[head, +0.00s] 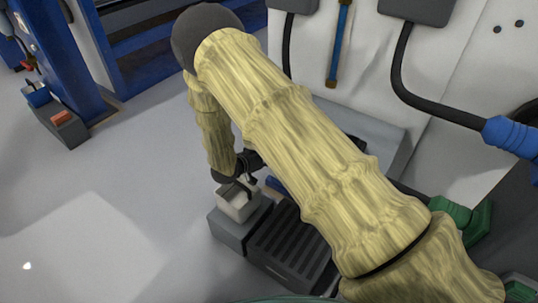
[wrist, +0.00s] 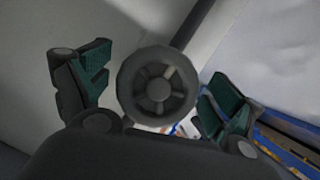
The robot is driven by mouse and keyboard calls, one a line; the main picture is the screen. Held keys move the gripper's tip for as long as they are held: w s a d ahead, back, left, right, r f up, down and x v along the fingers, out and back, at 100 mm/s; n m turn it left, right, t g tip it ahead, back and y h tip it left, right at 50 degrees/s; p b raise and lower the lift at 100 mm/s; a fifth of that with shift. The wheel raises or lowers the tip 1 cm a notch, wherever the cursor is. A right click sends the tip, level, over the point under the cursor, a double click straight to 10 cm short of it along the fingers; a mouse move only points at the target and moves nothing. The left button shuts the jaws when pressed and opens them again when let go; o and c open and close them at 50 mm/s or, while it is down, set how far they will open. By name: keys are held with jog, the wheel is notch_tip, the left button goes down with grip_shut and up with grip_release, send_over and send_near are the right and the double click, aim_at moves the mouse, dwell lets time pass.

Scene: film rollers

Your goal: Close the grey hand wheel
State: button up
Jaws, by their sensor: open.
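The grey hand wheel (wrist: 157,86) is in the middle of the wrist view, a dark round rim with spokes and a hub, facing the camera. My gripper (wrist: 158,72) is open, with one green-padded finger to the left of the wheel and one to the right. Gaps show between the wheel and both fingers; I cannot tell how far ahead of the fingertips it lies. In the head view my gripper (head: 244,165) is small and dark, partly hidden by my arm. I cannot make out the wheel there.
Below my gripper stands a grey box (head: 233,232) with a pale block on top, beside a dark slotted grate (head: 287,248). A white wall panel (head: 455,75) with a black hose is at the right. Blue racks (head: 170,55) stand at the back left. Open floor lies left.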

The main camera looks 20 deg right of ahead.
jog(key=c, duration=1)
jog(key=shift+r+m+p, duration=0.1)
jog(key=shift+m+p, duration=0.3)
jog(key=shift+p, duration=0.35)
jog(key=shift+m+t+y+p, duration=0.75)
jog(key=shift+m+p, duration=0.25)
jog(key=shift+m, duration=0.2)
jog(key=shift+f, duration=0.2)
